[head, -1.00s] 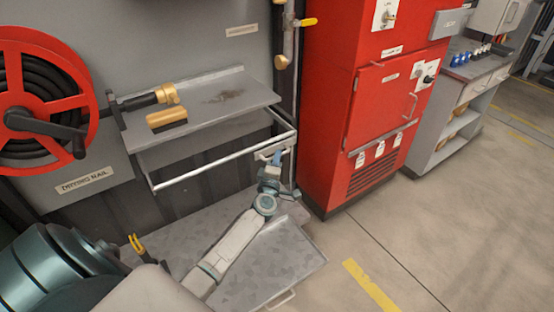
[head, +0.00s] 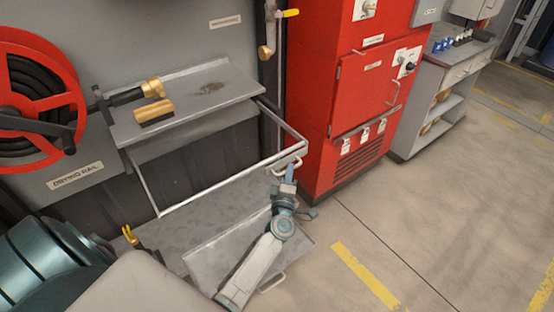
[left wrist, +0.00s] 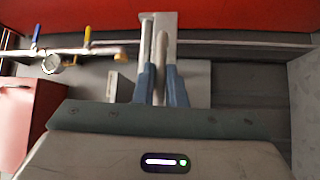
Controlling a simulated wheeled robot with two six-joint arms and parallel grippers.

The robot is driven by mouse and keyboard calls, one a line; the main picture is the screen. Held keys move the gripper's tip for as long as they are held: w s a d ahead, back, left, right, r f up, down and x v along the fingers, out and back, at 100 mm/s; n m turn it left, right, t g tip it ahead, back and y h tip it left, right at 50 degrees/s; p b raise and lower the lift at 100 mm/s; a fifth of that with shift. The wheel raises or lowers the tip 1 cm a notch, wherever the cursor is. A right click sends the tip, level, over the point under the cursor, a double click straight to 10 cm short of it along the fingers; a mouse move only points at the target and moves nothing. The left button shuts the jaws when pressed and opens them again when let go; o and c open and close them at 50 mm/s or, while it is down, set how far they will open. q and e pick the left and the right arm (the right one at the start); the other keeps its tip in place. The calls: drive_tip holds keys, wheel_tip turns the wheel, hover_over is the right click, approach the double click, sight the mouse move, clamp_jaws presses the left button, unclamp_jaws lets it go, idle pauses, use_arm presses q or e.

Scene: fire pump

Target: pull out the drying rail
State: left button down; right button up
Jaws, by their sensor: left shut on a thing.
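The drying rail (head: 230,181) is a pale metal frame under the grey wall shelf (head: 190,101). It stands well out from the wall, over a metal surface. The rail has a small loop handle (head: 297,163) near the right end of its front bar. My left gripper (head: 289,173) is shut on this handle. In the left wrist view the blue fingers (left wrist: 160,88) lie on both sides of the handle bar (left wrist: 161,48). The fingers hide part of the handle. My right gripper is not in view.
A red cabinet (head: 365,90) stands close to the right of the rail. A red hose reel (head: 35,95) is on the left, above a "DRYING RAIL" label (head: 75,176). A brass nozzle (head: 152,88) lies on the shelf. Floor at the right is clear.

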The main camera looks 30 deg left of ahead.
use_arm(q)
drive_tip(key=shift+s+d, duration=0.3)
drive_tip(key=shift+d, duration=0.45)
drive_tip(key=shift+s+d, duration=0.3)
drive_tip(key=shift+d, duration=0.4)
drive_tip(key=shift+s+d, duration=0.3)
drive_tip(key=shift+d, duration=0.45)
drive_tip(key=c, duration=1.5)
unclamp_jaws()
drive_tip(key=shift+f, duration=0.1)
